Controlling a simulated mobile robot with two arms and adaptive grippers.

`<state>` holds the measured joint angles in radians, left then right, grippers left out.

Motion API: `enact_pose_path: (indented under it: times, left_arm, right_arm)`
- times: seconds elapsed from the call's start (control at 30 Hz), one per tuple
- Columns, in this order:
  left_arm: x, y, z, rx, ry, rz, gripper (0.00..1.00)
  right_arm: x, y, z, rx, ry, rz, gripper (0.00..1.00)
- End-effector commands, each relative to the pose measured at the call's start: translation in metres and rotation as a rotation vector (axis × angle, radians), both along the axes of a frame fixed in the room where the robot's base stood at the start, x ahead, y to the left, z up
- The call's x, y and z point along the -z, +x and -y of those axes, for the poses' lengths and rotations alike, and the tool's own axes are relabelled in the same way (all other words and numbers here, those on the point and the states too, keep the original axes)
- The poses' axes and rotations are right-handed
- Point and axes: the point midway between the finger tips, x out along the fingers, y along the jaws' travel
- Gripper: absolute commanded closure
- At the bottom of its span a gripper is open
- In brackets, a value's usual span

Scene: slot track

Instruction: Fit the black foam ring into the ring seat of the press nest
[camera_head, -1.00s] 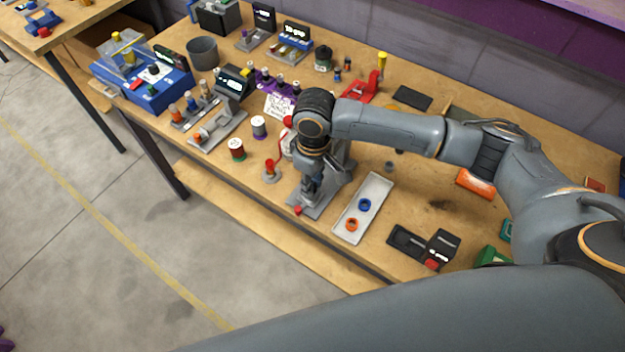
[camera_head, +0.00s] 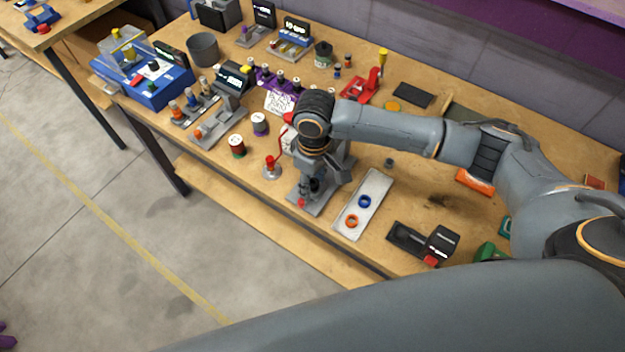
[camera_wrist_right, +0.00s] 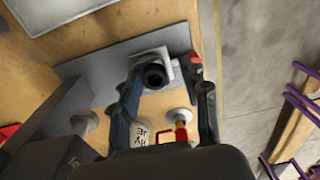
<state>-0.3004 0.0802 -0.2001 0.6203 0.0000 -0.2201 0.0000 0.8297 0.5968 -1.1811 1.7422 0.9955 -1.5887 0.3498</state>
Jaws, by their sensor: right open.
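The black foam ring (camera_wrist_right: 155,75) shows in the right wrist view at the light grey nest block of the press nest (camera_wrist_right: 149,57). I cannot tell whether it is fully down in its seat. The press nest's grey base (camera_head: 322,203) stands at the bench's front edge in the head view. My right gripper (camera_wrist_right: 163,72) is open, its fingers on either side of the ring with gaps visible. In the head view the right gripper (camera_head: 313,176) is over the press nest and partly hides it. My left gripper is not in view.
A white tray (camera_head: 373,187) right of the press holds a blue ring (camera_head: 364,201) and an orange ring (camera_head: 351,221). A red-handled stand (camera_head: 272,168) and spools (camera_head: 237,146) stand to the left. A black device (camera_head: 440,243) lies at the right.

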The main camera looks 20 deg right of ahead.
Motion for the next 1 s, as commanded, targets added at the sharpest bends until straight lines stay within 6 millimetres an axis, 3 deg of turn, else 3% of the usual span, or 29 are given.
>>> enact_pose_path:
  times: [0.17,0.6,0.77,1.0]
  left_arm:
    - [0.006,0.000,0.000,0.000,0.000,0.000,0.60]
    - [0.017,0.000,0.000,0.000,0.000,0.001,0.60]
    - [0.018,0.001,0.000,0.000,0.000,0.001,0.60]
    - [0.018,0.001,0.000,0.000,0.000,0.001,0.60]
  right_arm:
    - [-0.022,0.002,-0.001,-0.002,0.003,0.005,0.55]
    - [-0.113,0.003,0.001,-0.001,0.002,0.004,0.55]
    - [-0.128,0.003,0.002,0.000,0.002,0.002,0.55]
    - [-0.131,0.002,0.002,0.000,0.001,0.000,0.55]
